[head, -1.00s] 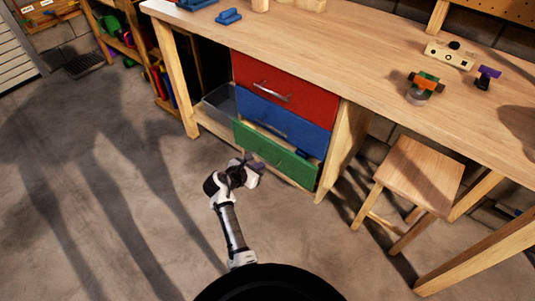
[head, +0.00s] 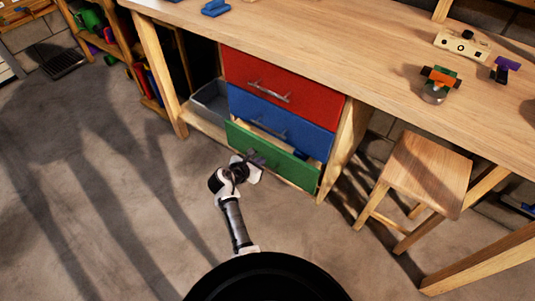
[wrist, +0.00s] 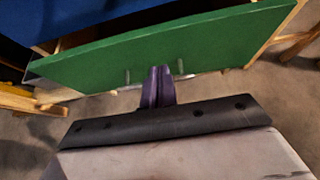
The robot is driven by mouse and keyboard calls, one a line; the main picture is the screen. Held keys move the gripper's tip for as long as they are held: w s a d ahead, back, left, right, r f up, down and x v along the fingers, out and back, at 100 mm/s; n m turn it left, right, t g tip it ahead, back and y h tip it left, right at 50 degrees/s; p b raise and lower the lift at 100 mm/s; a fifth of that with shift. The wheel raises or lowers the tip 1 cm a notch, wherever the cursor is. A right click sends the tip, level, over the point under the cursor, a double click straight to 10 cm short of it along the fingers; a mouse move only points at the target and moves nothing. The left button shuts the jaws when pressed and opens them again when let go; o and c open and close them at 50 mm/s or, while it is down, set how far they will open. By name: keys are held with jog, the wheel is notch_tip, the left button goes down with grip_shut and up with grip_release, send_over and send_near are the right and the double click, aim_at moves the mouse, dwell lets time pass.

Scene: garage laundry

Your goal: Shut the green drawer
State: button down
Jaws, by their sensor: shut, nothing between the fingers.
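The green drawer (head: 290,168) is the lowest of a stack under the workbench. It stands partly open, its front sticking out past the drawers above and a strip of its inside showing. In the wrist view its green front (wrist: 205,45) spans the top, with a thin metal handle (wrist: 185,77) along its lower part. My gripper (head: 256,158) is at the left half of the green front. In the wrist view its purple fingers (wrist: 158,86) are together, empty, and overlap the handle. I cannot tell whether they touch it.
The blue drawer (head: 290,128) and red drawer (head: 290,90) sit above. A grey bin (head: 211,101) is on the shelf to the left. A wooden stool (head: 430,165) stands to the right. The concrete floor to the left (head: 100,200) is clear.

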aim_at(273, 151)
jog(key=w+d, duration=0.3)
jog(key=w, duration=0.1)
jog(key=shift+f, duration=0.3)
